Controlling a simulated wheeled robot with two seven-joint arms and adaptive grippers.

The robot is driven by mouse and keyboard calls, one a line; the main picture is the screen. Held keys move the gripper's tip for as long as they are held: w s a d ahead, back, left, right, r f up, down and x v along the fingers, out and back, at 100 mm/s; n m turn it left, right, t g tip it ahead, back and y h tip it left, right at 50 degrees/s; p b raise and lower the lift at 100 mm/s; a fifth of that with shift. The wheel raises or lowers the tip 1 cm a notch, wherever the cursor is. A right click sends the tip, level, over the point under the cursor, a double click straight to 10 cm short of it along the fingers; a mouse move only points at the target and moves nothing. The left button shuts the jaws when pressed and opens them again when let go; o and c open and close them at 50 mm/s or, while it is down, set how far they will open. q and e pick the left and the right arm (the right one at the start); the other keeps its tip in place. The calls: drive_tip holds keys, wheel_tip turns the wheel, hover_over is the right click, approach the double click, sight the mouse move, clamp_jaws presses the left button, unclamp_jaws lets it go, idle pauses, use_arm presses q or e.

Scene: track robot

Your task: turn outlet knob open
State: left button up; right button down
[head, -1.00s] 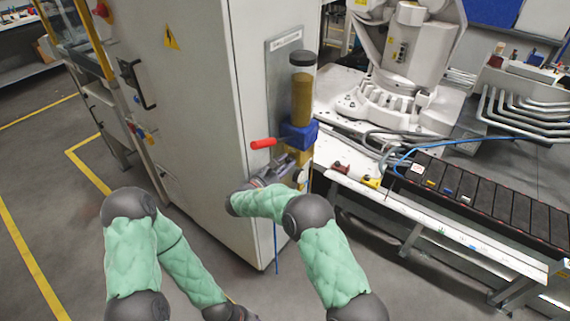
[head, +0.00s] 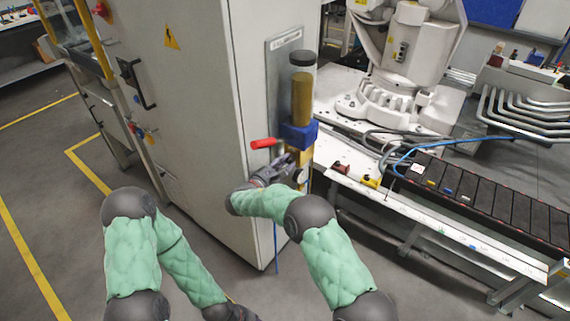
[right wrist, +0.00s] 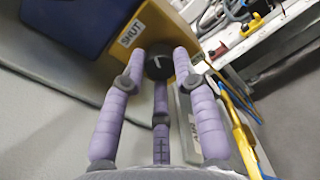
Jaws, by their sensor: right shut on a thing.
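The outlet knob (right wrist: 158,62) is a round black knob with a white mark, on the face of a yellow block (right wrist: 172,22) in the right wrist view. A label reading "SHUT" (right wrist: 131,34) is on the block, left of the knob. My right gripper (right wrist: 158,74) has purple fingers closed around the knob. In the head view, my right gripper (head: 290,167) is at the yellow block under a blue block (head: 299,134), and the knob cannot be made out there.
A clear cylinder (head: 302,98) of amber fluid stands above the blue block. A red handle (head: 263,143) sticks out to the left, above my right gripper. A grey cabinet (head: 200,120) stands close on the left. A bench with a conveyor (head: 480,197) is on the right.

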drive_tip(key=m, duration=0.6)
drive_tip(key=shift+d+r, duration=0.1)
drive_tip(key=shift+r, duration=0.15)
drive_tip(key=m, duration=0.6)
drive_tip(key=shift+d+f+y, duration=0.1)
drive_tip(key=shift+y, duration=0.2)
drive_tip(key=c, duration=1)
unclamp_jaws()
drive_tip(key=shift+o, duration=0.2)
drive_tip(key=shift+f, duration=0.1)
drive_tip(key=shift+s, duration=0.15)
